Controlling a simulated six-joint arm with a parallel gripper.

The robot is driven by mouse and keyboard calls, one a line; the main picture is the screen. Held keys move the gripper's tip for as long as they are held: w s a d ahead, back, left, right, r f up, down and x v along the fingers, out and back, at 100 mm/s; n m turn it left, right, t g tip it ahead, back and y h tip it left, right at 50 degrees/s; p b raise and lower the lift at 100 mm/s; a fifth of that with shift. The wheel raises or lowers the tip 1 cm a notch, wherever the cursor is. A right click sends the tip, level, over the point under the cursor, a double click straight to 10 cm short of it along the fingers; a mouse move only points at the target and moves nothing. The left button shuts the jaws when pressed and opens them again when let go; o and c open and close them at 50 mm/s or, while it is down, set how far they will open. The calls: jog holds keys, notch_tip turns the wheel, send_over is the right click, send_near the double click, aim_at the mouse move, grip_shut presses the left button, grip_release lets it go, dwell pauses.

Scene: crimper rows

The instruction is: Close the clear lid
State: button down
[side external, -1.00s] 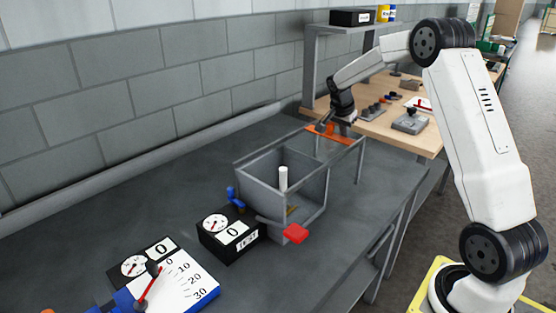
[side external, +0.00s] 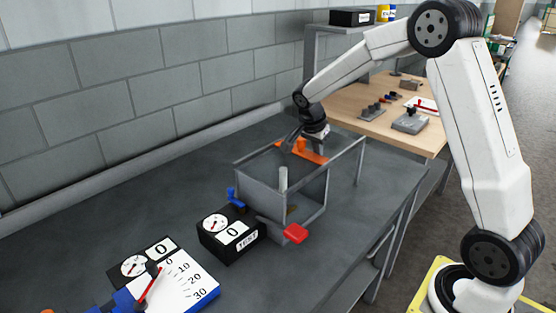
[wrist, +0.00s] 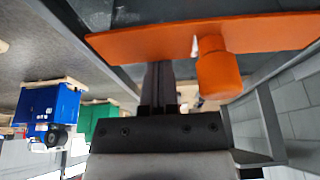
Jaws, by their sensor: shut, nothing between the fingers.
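The clear lid's orange bar (side external: 312,153) lies across the top of the grey box (side external: 255,197), near its rear edge, between the rails. The see-through pane is hard to make out. In the wrist view the orange bar (wrist: 140,42) spans the top, with a round orange knob (wrist: 218,74) on it. My gripper (side external: 316,145) is shut and empty, right behind the bar. In the wrist view its dark fingertips (wrist: 160,68) meet the bar's edge and seem to touch it. A white cylinder (side external: 283,179) stands at the box.
Two grey rails (side external: 345,152) run back from the box. A red block (side external: 295,233) sits at its front. A black gauge box (side external: 230,235) and a blue-white scale (side external: 180,285) stand front left. A wooden bench (side external: 435,140) with parts is behind. The grey tabletop (side external: 110,215) is clear at left.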

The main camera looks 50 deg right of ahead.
dwell(0.3)
notch_tip(320, 180, up, 10)
jog(key=shift+d+f, duration=0.25)
jog(key=shift+d, duration=0.05)
dwell(0.5)
jog(key=s+a+f+n, duration=0.1)
jog(key=a+f+n, duration=0.1)
jog(key=a+n, duration=0.1)
jog(key=s+a+f+n+t+y, duration=0.1)
jog(key=s+a+f+n, duration=0.1)
jog(key=a, duration=0.3)
jog(key=s+a+f+n+t+y, duration=0.1)
jog(key=s+a+f+n, duration=0.1)
jog(key=a+f+n, duration=0.1)
jog(key=shift+s+a+n, duration=0.25)
jog(key=shift+a+n, duration=0.25)
jog(key=shift+n, duration=0.6)
jog(key=s+a+f+n+y, duration=0.1)
jog(key=s+a+f+n, duration=0.2)
jog(key=s+n, duration=0.1)
jog(key=s+a+f+n, duration=0.3)
jog(key=s, duration=0.4)
jog(key=shift+s+a+f+n+t+y, duration=0.2)
jog(key=shift+f+n+t+y, duration=0.1)
jog(key=shift+f+n+y, duration=0.1)
